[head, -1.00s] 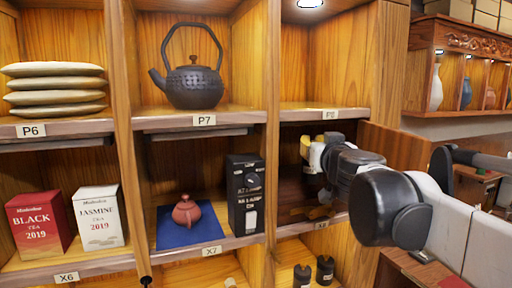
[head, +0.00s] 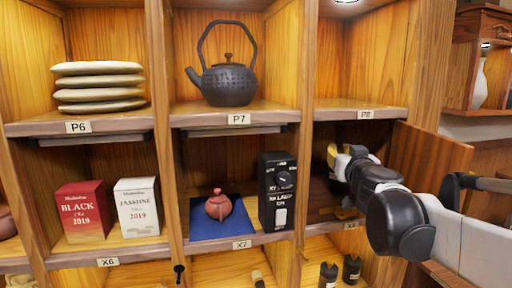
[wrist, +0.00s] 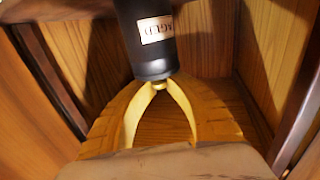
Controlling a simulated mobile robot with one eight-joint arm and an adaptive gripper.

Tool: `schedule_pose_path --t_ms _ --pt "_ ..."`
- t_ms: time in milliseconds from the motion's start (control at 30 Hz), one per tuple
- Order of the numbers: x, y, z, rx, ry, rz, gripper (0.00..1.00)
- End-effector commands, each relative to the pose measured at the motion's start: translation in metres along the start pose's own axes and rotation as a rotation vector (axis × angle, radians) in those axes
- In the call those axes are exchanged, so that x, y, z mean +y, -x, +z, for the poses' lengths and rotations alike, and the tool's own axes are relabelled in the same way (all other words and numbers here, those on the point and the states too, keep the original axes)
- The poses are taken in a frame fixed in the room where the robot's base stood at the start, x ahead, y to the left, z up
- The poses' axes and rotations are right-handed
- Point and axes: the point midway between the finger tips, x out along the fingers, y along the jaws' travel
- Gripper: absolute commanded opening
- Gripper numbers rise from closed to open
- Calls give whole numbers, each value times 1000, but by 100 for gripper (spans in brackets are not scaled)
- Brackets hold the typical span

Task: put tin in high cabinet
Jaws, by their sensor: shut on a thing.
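My gripper (wrist: 158,88) has its yellow fingers closed on a small knob at the end of a dark cylindrical tin (wrist: 146,50) with a pale label, in the wrist view. Wooden compartment walls surround them. In the head view my gripper (head: 332,158) reaches into the compartment between the labels P8 and X8. The tin in my grip cannot be made out there. A brown door panel (head: 423,155) of that compartment stands open on the right, beside my arm.
A black box (head: 276,188) and a red teapot (head: 218,204) on a blue cloth (head: 206,230) stand in X7, left of a post. A black kettle (head: 229,85) is on P7. Two small dark tins (head: 328,275) (head: 351,270) stand below X8.

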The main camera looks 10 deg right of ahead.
Motion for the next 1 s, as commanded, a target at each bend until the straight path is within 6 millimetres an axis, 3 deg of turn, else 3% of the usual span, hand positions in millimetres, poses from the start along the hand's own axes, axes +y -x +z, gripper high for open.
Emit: schedule_pose_path --t_ms 33,100,467,633,1000 --pt "0 0 2 0 0 0 21" --pt "0 0 1 0 0 0 37" --pt "0 0 -4 0 0 0 37" --pt "0 24 -1 0 0 0 37" --pt "0 96 -1 0 0 0 37"
